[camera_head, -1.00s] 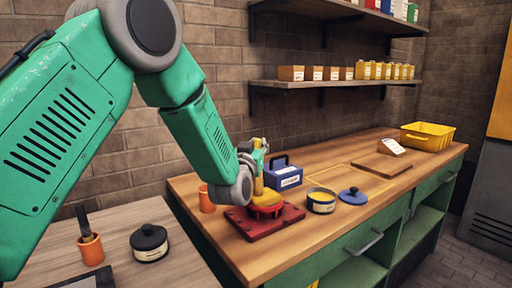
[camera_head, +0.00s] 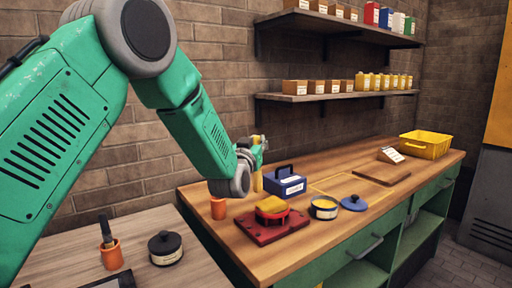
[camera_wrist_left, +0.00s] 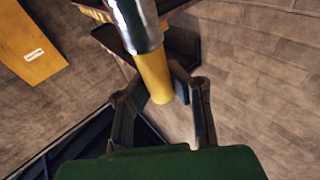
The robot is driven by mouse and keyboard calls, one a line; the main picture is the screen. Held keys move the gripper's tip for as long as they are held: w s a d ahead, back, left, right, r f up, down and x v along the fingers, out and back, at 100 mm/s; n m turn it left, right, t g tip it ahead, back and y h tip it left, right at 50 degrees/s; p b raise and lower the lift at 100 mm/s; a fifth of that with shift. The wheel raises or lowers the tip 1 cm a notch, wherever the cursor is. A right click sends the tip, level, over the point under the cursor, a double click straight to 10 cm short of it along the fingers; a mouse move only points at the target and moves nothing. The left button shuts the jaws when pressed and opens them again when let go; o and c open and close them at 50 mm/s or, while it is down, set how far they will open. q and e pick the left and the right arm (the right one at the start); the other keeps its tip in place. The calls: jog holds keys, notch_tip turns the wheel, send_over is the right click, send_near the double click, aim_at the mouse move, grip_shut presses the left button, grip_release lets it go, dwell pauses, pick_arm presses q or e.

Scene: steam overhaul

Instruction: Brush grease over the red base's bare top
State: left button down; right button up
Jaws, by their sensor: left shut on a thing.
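The red base (camera_head: 270,230) sits near the front left of the wooden bench. Its raised round part has a yellow layer (camera_head: 271,205) over the visible top, with red at the side. My left gripper (camera_head: 259,152) is up behind and left of the base, shut on a brush. The brush's yellow handle (camera_wrist_left: 155,75) and silver ferrule (camera_wrist_left: 137,25) show in the left wrist view; its bristles are not clearly seen. An open grease tin (camera_head: 323,207) with yellow content stands right of the base. My right gripper is not in view.
A blue lid (camera_head: 353,203) lies right of the tin. A blue box (camera_head: 285,183) stands behind, an orange cup (camera_head: 218,208) at left. A brown board (camera_head: 381,175) and yellow bin (camera_head: 426,144) are farther right. The left table holds a black-lidded jar (camera_head: 165,248).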

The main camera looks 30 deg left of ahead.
pick_arm(q)
jog(key=shift+a+r, duration=0.1)
jog(key=shift+r, duration=0.5)
jog(key=shift+a+r+p, duration=0.2)
jog(key=shift+r+p, duration=0.05)
jog(key=shift+p, duration=0.2)
jog(key=shift+r, duration=0.35)
jog(key=shift+a+f, duration=0.15)
jog(key=shift+a, duration=0.3)
